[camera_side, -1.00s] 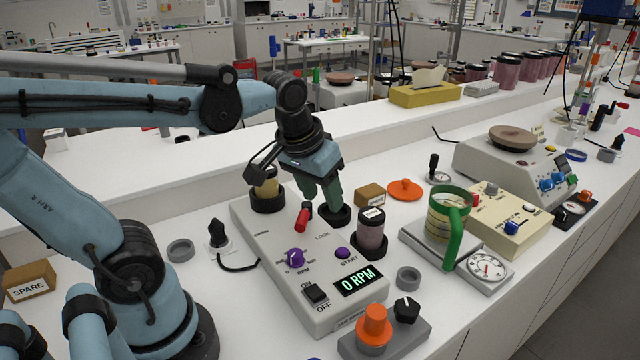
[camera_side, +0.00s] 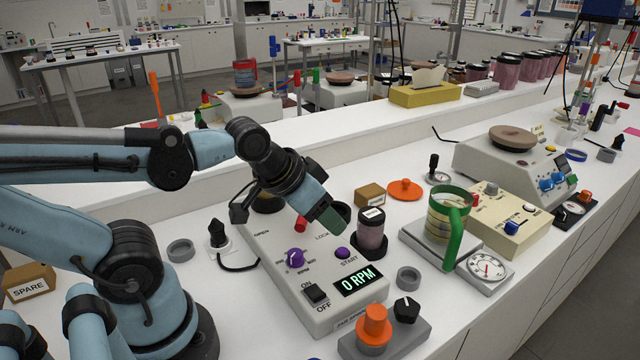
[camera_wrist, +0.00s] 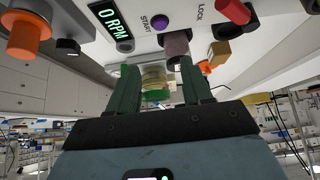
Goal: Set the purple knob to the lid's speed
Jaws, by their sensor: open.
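The purple knob (camera_side: 296,257) stands on the left half of the pale machine's top panel (camera_side: 322,268), inside a printed RPM scale. Its pointer setting is too small to read. The display (camera_side: 359,281) reads 0 RPM and also shows in the wrist view (camera_wrist: 110,25). A jar (camera_side: 371,232) stands upright in a dark holder at the machine's right; its lid (camera_side: 373,214) has a white label, unreadable here. My gripper (camera_side: 330,222) is tilted above the panel, behind the purple START button (camera_side: 342,253) and left of the jar. Its fingers (camera_wrist: 158,85) are apart and empty.
A red lever (camera_side: 300,223) by LOCK is close beside my gripper, partly hidden. A black ON/OFF switch (camera_side: 315,294) sits in front of the knob. A green-handled mug (camera_side: 449,225) and an orange knob (camera_side: 375,322) stand to the right and front.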

